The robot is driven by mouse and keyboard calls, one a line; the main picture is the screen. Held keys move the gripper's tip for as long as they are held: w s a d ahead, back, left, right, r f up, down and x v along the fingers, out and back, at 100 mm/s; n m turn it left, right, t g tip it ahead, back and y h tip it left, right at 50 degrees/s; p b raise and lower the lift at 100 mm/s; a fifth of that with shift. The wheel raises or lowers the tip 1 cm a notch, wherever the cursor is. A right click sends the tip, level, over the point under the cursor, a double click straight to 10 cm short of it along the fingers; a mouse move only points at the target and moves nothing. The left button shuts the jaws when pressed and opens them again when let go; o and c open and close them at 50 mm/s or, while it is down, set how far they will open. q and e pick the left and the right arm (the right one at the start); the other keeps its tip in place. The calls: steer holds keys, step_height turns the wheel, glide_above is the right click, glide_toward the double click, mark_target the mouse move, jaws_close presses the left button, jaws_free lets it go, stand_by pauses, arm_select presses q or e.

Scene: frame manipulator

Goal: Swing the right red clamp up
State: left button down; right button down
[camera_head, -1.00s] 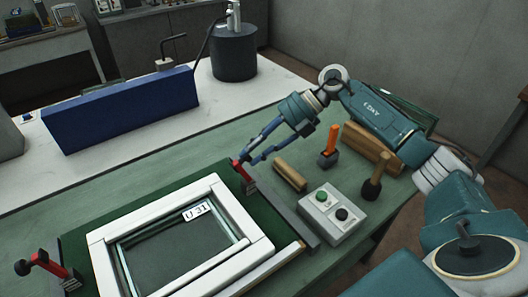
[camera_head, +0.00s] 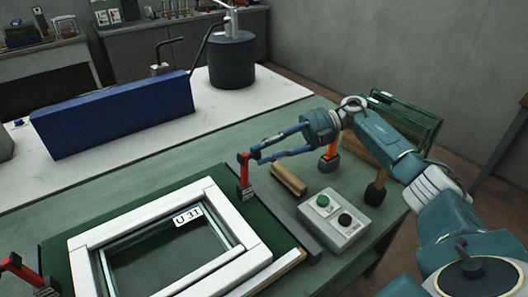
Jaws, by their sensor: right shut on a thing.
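The right red clamp (camera_head: 244,178) stands at the back right corner of the white frame (camera_head: 253,241), on the green board. Its red arm points up, close to upright. My right gripper (camera_head: 252,156) comes in from the right and is shut on the upper end of the clamp's arm; the fingertips hide part of it. The left red clamp (camera_head: 17,266) is at the lower left, partly cut off by the picture's edge, with its arm slanting. My left gripper is not in view.
A grey box with a green and a black button (camera_head: 334,215) sits right of the frame. A wooden block (camera_head: 289,180), an orange-handled tool (camera_head: 329,158) and a dark mallet (camera_head: 376,191) are near my right arm. A long blue box (camera_head: 115,115) lies behind on the white table.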

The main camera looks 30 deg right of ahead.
steer(key=c, duration=1.6)
jaws_free()
steer(key=shift+o, duration=1)
steer(key=shift+w+a, duration=0.1)
steer(key=shift+a, duration=0.05)
steer(key=v, duration=1.2)
steer(key=shift+r, duration=0.1)
